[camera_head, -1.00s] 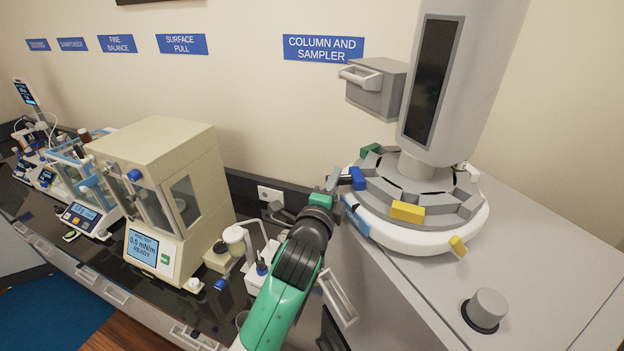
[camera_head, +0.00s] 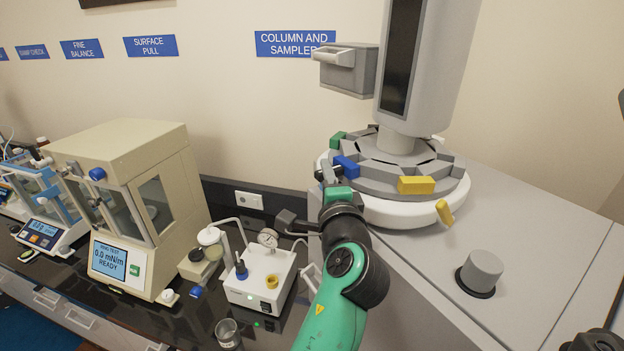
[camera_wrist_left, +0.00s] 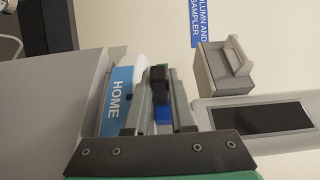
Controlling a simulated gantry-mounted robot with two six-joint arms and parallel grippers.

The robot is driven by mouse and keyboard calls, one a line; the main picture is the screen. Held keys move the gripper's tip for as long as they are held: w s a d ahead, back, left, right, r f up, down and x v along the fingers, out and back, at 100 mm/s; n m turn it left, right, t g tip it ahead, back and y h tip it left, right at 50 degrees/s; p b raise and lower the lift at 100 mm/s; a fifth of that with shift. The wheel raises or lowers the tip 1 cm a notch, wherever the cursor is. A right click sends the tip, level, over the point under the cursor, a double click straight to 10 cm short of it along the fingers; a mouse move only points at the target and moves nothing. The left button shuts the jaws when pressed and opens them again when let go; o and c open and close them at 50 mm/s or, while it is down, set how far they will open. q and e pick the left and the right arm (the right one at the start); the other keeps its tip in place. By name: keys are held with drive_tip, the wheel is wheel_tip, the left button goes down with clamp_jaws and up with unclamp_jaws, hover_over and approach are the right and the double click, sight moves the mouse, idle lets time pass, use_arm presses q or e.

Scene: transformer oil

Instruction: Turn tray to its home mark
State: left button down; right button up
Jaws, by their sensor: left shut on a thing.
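The round grey tray (camera_head: 376,178) sits on a white ring base (camera_head: 392,213) below the column. It carries a blue block (camera_head: 346,166), a yellow block (camera_head: 416,185) and a green block (camera_head: 338,138). My left gripper (camera_head: 332,173) is at the tray's left edge, shut on the blue block. In the left wrist view, blue (camera_wrist_left: 162,115) shows between the two grey fingers, with a dark piece beyond it. The blue HOME label (camera_wrist_left: 118,92) on the white base lies beside the fingers there; my gripper mostly hides it in the head view.
A yellow peg (camera_head: 444,212) sticks out from the base's front right. A grey knob (camera_head: 482,270) stands on the bench top. A white pump unit (camera_head: 262,275) and a beige ring-test instrument (camera_head: 125,210) stand left of my arm. A grey box (camera_head: 347,70) hangs behind the tray.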

idle(0.4)
use_arm(q)
drive_tip(key=c, duration=1)
unclamp_jaws()
drive_tip(key=shift+c, duration=0.2)
drive_tip(key=shift+s+d, duration=0.1)
drive_tip(key=shift+s, duration=0.05)
drive_tip(key=shift+s, duration=0.25)
drive_tip(key=s+d+p, duration=0.2)
drive_tip(key=s+p, duration=0.8)
drive_tip(key=p, duration=0.2)
drive_tip(key=shift+s, duration=0.35)
drive_tip(key=shift+d, duration=0.1)
